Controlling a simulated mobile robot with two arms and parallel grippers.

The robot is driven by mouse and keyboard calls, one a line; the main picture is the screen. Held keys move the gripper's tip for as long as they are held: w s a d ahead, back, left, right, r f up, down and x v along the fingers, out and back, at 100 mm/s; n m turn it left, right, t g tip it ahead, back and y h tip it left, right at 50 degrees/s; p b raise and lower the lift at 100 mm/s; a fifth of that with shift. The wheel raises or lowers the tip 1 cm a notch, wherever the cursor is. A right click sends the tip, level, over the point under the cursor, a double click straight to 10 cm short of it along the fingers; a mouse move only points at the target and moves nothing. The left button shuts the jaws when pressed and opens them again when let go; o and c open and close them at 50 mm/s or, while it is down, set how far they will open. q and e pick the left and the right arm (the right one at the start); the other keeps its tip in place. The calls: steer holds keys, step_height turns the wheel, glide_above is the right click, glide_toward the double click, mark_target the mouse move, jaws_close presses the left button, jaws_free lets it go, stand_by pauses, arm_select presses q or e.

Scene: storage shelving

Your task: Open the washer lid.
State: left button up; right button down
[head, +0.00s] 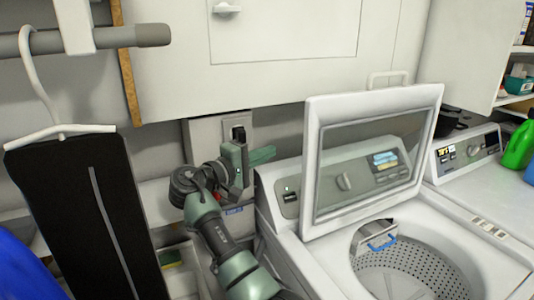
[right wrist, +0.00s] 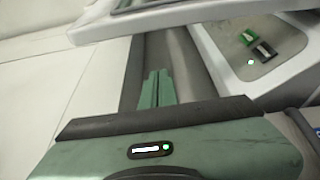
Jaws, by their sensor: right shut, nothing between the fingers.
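The white washer (head: 470,232) stands at the right of the head view. Its lid (head: 340,145), a white frame around a glass panel, is raised and leans back near upright. The perforated drum (head: 420,275) is exposed below it. My right gripper (head: 268,154) is shut and empty, left of the lid, with a gap between the fingertips and the lid's left edge. In the right wrist view the shut green fingers (right wrist: 156,88) show with nothing between them. A pale edge, likely the lid, crosses the top of that view. My left gripper is not in view.
A wall cabinet (head: 280,60) hangs behind and above the lid. A black garment (head: 85,210) on a white hanger hangs from a rail at left. A wall outlet (head: 238,132) is behind my right gripper. A green bottle (head: 519,146) stands at far right.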

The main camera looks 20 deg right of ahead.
steer(key=s+d+p, duration=0.1)
steer(key=d+p, duration=0.4)
steer(key=d, duration=0.2)
stand_by(0.3)
steer(key=shift+s, duration=0.1)
